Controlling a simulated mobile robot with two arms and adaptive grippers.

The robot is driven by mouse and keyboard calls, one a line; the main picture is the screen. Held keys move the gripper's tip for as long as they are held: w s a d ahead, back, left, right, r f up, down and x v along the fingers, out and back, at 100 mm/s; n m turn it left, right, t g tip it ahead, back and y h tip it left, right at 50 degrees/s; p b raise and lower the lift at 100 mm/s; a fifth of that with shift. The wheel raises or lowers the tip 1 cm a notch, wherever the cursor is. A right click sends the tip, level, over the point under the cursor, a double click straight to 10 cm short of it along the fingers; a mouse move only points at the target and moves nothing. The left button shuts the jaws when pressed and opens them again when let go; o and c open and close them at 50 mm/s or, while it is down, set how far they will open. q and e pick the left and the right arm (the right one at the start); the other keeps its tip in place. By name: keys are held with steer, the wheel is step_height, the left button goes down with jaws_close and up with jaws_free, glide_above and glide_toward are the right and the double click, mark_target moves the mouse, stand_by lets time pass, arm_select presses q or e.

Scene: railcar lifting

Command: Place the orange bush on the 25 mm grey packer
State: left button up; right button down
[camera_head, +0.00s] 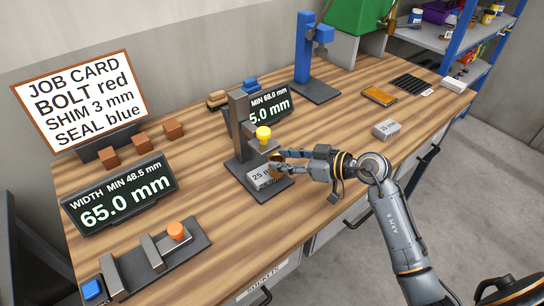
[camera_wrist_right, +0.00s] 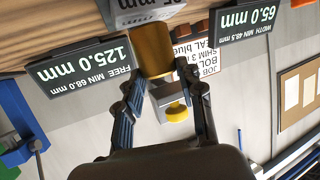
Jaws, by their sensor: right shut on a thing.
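The grey packer (camera_head: 262,177), marked 25 mm, lies on the dark base of the gauge stand with the yellow knob (camera_head: 264,132). It also shows upside down at the top of the right wrist view (camera_wrist_right: 138,16). My right gripper (camera_head: 277,160) is shut on the orange bush (camera_wrist_right: 152,48), which stands between its fingertips. In the head view the bush (camera_head: 276,168) is mostly hidden by the fingers, at the right end of the packer. I cannot tell whether it touches the packer. My left gripper is not in view.
The gauge column (camera_head: 240,125) rises just behind the packer. A 65.0 mm display (camera_head: 120,195) and a slide gauge (camera_head: 160,255) stand at left. A 33 mm block (camera_head: 386,129) and an orange tray (camera_head: 379,95) lie at right. The front right of the bench is clear.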

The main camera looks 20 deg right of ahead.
mark_target(271, 156)
steer(key=w+a, duration=0.2)
steer(key=w, duration=0.1)
steer(key=shift+a+p, duration=0.3)
steer(key=shift+p, duration=0.05)
steer(key=shift+f, duration=0.7)
steer(key=shift+s+d, duration=0.1)
steer(key=shift+s, duration=0.05)
steer(key=c, duration=0.8)
jaws_free()
steer(key=shift+f, duration=0.15)
steer(key=shift+c, duration=0.2)
steer(key=shift+s+d, duration=0.1)
steer(key=shift+s, duration=0.05)
steer(key=b+v, duration=0.1)
steer(key=v, duration=1.1)
